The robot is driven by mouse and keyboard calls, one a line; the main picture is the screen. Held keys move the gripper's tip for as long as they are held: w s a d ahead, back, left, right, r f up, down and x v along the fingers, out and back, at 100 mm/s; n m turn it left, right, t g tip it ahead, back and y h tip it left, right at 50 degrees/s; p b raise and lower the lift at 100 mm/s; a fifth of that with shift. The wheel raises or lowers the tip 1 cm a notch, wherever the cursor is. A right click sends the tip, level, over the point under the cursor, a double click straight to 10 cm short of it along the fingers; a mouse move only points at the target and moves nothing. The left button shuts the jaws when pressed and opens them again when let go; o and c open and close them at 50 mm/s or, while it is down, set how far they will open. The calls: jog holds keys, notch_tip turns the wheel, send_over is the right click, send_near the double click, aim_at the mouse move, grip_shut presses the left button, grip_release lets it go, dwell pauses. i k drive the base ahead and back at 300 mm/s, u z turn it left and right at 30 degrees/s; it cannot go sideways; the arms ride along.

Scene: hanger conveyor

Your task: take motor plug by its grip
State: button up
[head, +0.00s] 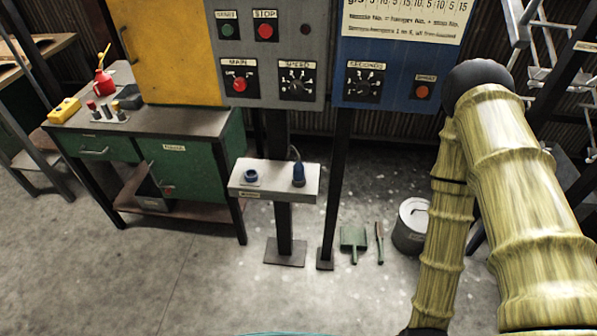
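The motor plug (299,175) is a small blue plug standing upright at the right end of a grey shelf box (275,192), with a dark cable rising behind it. A blue ring-shaped socket (251,175) sits on the left part of the same box. A small label is on the box's front, too small to read. My arm is at the right of the view, well apart from the plug. My gripper is not in view.
Grey and blue control panels (395,107) stand above and behind the box on dark posts. A green workbench (190,165) with a red oil can (104,84) is at left. A dustpan (353,239), brush and bucket (411,226) are on the floor. The front floor is clear.

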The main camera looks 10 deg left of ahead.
aim_at(298, 167)
jog(key=u, duration=3.05)
jog(key=k, duration=0.55)
jog(key=z, duration=1.4)
